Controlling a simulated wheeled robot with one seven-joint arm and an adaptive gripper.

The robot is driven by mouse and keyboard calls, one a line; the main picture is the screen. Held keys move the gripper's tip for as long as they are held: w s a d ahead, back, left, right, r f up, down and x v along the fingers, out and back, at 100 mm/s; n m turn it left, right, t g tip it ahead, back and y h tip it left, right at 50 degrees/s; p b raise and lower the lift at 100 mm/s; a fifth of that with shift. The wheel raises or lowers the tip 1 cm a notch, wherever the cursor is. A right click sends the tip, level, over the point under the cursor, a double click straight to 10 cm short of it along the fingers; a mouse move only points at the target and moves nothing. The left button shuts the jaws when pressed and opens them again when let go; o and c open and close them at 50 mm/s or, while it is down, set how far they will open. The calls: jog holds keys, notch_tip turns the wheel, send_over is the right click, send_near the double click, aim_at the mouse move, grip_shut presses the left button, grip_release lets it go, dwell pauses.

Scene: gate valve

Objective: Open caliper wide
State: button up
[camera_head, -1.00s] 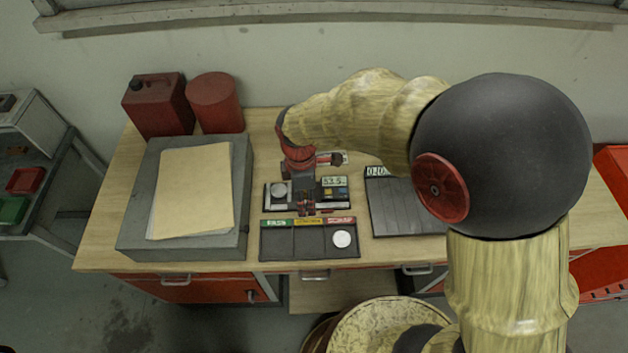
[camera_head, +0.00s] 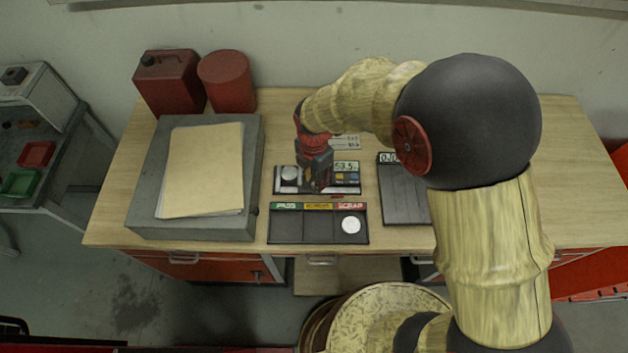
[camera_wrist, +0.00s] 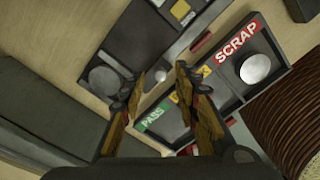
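The caliper unit (camera_head: 345,179) lies on the bench behind the sorting tray. It has a dark body, a lit display reading about 53 or 59, and coloured buttons. A round grey disc (camera_head: 289,173) sits at its left end; it also shows in the wrist view (camera_wrist: 103,80). My gripper (camera_head: 318,188) points down over the caliper's middle, hiding part of it. In the wrist view my gripper (camera_wrist: 161,72) is open, with a clear gap between its fingers and nothing held. The fingertips appear beside the caliper's near edge; whether they touch it cannot be told.
The tray (camera_head: 304,228) has PASS, a yellow middle label and SCRAP; a pale disc (camera_head: 351,225) lies under SCRAP. A dark slotted tray (camera_head: 403,197) is at right. A grey block (camera_head: 138,215) with folders (camera_head: 203,170), a red can (camera_head: 170,83) and a red cylinder (camera_head: 227,82) stand left.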

jog(key=shift+f, duration=0.65)
jog(key=c, duration=0.3)
jog(key=c, duration=0.4)
grip_shut()
